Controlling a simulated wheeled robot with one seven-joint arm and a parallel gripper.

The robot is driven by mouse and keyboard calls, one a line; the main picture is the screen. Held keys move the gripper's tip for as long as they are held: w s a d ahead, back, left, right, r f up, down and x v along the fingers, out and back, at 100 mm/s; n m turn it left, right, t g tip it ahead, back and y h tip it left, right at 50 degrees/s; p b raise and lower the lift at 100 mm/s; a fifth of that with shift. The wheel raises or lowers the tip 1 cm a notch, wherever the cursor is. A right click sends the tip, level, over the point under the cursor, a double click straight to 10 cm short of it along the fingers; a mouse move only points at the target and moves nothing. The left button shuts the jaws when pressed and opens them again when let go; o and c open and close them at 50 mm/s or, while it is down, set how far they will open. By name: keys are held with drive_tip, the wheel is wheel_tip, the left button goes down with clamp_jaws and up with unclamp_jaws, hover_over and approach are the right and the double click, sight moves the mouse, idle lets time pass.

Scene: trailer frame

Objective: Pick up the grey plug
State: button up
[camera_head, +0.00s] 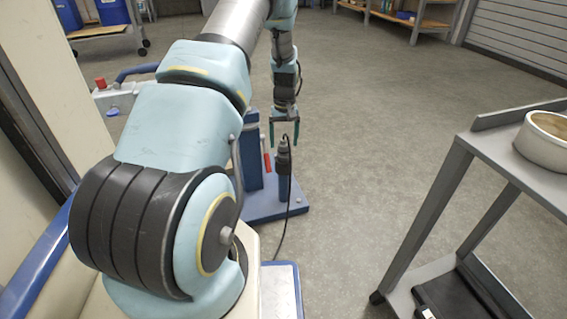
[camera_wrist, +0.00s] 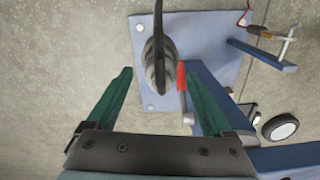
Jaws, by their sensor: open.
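The grey plug (camera_head: 284,150) stands upright on top of a short blue post (camera_head: 283,187), with a dark cable hanging from it. In the wrist view the plug (camera_wrist: 157,68) is seen from above, its dark cable across it. My gripper (camera_head: 285,148) is directly above and around the plug's top in the head view. In the wrist view my gripper (camera_wrist: 160,75) is open, with one green finger on each side of the plug. A gap shows on both sides, and the exact height between fingers and plug is hard to tell.
A red-handled lever (camera_wrist: 182,80) is close beside the plug, near the right finger. The post stands on a blue base plate (camera_head: 290,207) on the floor. A grey cart (camera_head: 500,150) with a round pan (camera_head: 540,150) stands at right. Open floor lies between.

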sight(282, 155)
wheel_tip(282, 155, down, 3)
drive_tip(key=shift+r, duration=0.2)
drive_tip(key=shift+c, duration=0.2)
clamp_jaws()
idle(0.4)
drive_tip(key=shift+a, duration=0.1)
idle(0.5)
